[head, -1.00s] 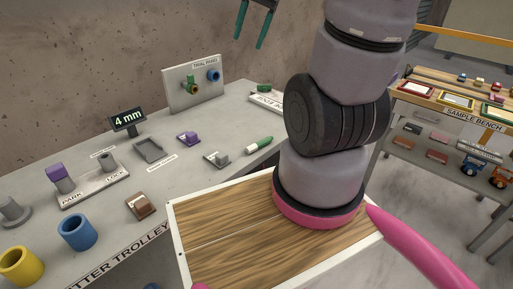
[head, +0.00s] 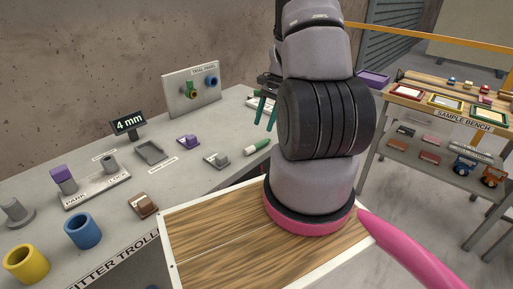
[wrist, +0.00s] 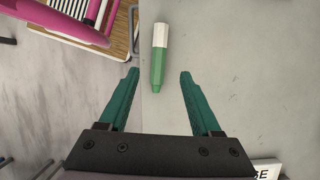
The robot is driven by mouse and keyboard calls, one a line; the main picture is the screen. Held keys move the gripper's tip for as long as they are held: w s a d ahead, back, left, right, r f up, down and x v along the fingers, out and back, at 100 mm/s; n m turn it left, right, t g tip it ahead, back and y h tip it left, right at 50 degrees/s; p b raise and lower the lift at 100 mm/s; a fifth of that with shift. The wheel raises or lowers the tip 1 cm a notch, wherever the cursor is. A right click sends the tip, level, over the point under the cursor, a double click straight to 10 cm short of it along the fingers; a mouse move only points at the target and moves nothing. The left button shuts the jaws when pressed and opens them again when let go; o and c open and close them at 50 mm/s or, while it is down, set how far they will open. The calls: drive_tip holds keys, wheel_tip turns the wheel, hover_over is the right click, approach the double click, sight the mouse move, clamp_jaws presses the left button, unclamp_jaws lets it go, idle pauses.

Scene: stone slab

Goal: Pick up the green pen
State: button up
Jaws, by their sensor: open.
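The green pen (head: 257,147) with a white end lies on the grey slab (head: 216,128), near its front edge, in the head view. In the wrist view the pen (wrist: 159,58) lies ahead of my gripper, its green tip toward the opening between the fingers and its white end away. My gripper (wrist: 157,73) is open and empty, with its two green fingers apart on either side of the pen's line. In the head view my gripper (head: 265,112) is above the slab beyond the pen, partly hidden by my arm.
A grey block part (head: 216,160) and a purple part (head: 188,141) stand left of the pen. A trial panel (head: 191,88) stands at the back. A white sign (wrist: 267,169) is at the wrist view's lower right.

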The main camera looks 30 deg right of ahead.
sight(258, 143)
drive_tip(key=x, duration=0.7)
drive_tip(key=shift+s+f, duration=0.1)
drive_tip(key=shift+f, duration=0.3)
clamp_jaws()
